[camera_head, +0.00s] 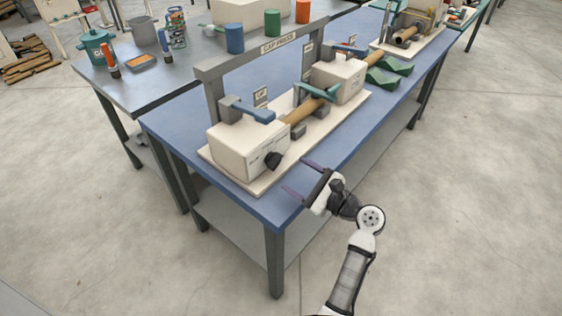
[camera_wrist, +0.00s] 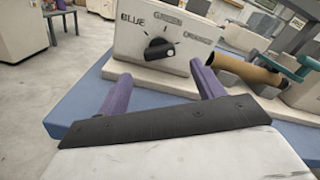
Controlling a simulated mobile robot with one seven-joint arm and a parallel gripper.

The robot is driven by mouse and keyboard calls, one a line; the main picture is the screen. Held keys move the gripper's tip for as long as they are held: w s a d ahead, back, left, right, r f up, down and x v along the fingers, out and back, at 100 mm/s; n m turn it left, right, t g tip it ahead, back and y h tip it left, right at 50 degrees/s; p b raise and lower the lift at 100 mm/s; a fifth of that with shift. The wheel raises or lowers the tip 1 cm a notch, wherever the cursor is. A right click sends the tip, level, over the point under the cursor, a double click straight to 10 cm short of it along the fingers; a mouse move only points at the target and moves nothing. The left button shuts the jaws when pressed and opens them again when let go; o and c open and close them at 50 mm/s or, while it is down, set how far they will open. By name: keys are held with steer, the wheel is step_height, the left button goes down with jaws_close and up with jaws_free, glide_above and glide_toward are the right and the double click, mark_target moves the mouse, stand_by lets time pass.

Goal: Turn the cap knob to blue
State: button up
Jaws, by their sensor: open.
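The black cap knob (camera_wrist: 158,48) sits on the front face of a cream box (camera_wrist: 138,32) in the wrist view. The words BLUE, GREEN and ORANGE are printed around it from left over the top to right. A small white mark shows on the knob's right side, but I cannot tell for sure which word it points at. In the head view the knob (camera_head: 273,160) is at the box's lower right. My gripper (camera_wrist: 160,72) is open and empty, its purple fingers apart, facing the knob without touching it. In the head view my gripper (camera_head: 301,179) is near the table's front edge.
The box stands on a pale base plate on a blue table (camera_head: 367,140), under a grey frame labelled CAP PRESS (camera_head: 278,43). A brown tube (camera_head: 303,111) runs right of the box. The floor in front is clear.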

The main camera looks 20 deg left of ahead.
mark_target(274, 161)
steer(key=p+x, duration=0.1)
steer(key=x, duration=0.5)
steer(key=shift+a, duration=0.2)
steer(key=c, duration=1)
